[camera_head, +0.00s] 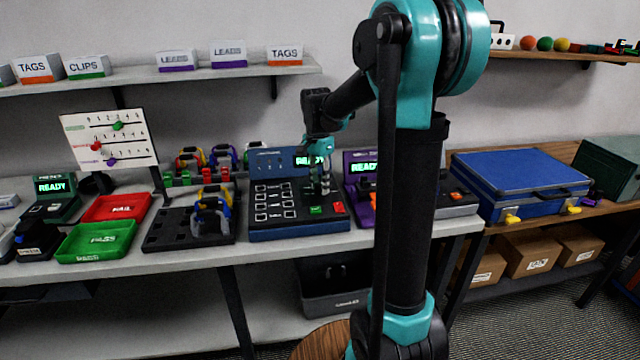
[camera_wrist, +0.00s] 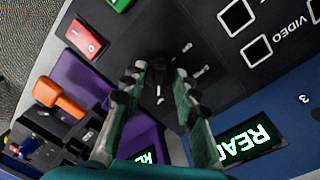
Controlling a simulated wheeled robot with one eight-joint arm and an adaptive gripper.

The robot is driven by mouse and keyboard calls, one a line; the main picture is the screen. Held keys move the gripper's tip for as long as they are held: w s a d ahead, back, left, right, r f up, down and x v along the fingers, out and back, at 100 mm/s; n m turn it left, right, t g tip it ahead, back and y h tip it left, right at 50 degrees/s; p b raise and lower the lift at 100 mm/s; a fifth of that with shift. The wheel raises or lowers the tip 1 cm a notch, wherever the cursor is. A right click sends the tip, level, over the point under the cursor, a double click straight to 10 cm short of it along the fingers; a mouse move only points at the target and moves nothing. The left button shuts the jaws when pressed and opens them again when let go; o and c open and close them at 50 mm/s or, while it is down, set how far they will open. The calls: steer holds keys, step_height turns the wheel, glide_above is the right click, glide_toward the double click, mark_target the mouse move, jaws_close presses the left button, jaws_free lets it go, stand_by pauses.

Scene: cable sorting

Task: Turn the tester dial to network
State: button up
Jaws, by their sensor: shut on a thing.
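The blue tester (camera_head: 258,222) stands on the table in the middle of the head view, with a lit READY screen (camera_wrist: 252,138), several square ports, a red button (camera_wrist: 83,38) and a green button (camera_wrist: 120,4). The dark dial (camera_wrist: 158,92) is on its panel; its pointer setting is too small to read. My gripper (camera_head: 320,188) reaches down over the right part of the tester. In the wrist view my gripper (camera_wrist: 158,82) has its two fingers on either side of the dial, shut on it. In the head view the gripper hides the dial.
A blue case (camera_head: 520,178) lies further right.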

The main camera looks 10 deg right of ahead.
steer(key=o, duration=1.2)
steer(key=shift+c, duration=0.2)
step_height(320, 180, up, 12)
steer(key=shift+w+a, duration=0.2)
steer(key=shift+w, duration=0.1)
